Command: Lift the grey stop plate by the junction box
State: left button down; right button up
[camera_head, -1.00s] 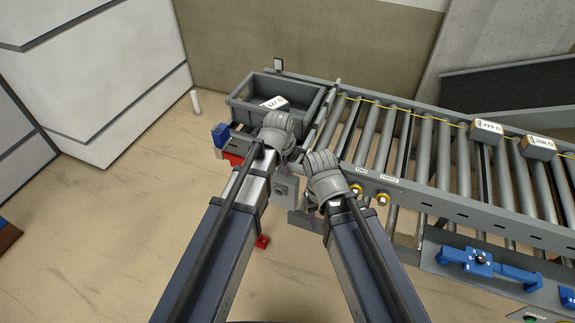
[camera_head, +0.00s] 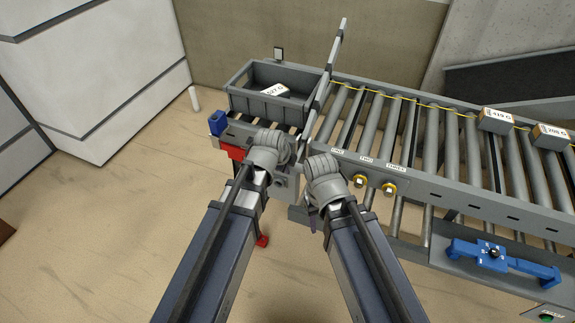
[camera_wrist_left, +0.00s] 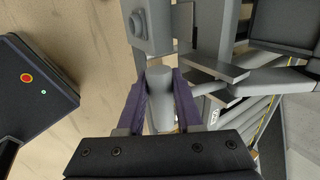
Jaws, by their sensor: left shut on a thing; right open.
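The grey stop plate (camera_head: 330,75) stands at the conveyor's end, between the grey crate and the rollers, its top well above the side rails. My left gripper (camera_wrist_left: 160,84) is shut on a grey round handle (camera_wrist_left: 158,115), seen between its purple fingers in the left wrist view. In the head view its fingers are hidden behind the left wrist. The junction box (camera_head: 286,184), grey with a round knob, is partly hidden beside the left wrist. My right gripper (camera_head: 311,218) is open below the conveyor's near rail, mostly hidden by its wrist.
The grey crate (camera_head: 250,101) holds a labelled box (camera_head: 275,90). Two labelled boxes (camera_head: 495,121) sit on the rollers at right. Yellow-ringed buttons (camera_head: 375,184) line the near rail. A blue handle (camera_head: 490,256) lies lower right.

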pick_arm(q)
jog(key=shift+s+f, duration=0.1)
jog(key=shift+f, duration=0.25)
jog(key=c, duration=0.6)
grip_release()
jog(key=shift+r, duration=0.2)
jog(key=shift+s+a+r+p, duration=0.1)
jog(key=shift+s+r+p, duration=0.1)
jog(key=shift+r+p, duration=0.35)
jog(key=p+v, duration=0.5)
jog(key=v, duration=0.1)
jog(key=shift+s+r+p, duration=0.1)
jog(key=shift+r+p, duration=0.05)
jog(key=shift+p, duration=0.15)
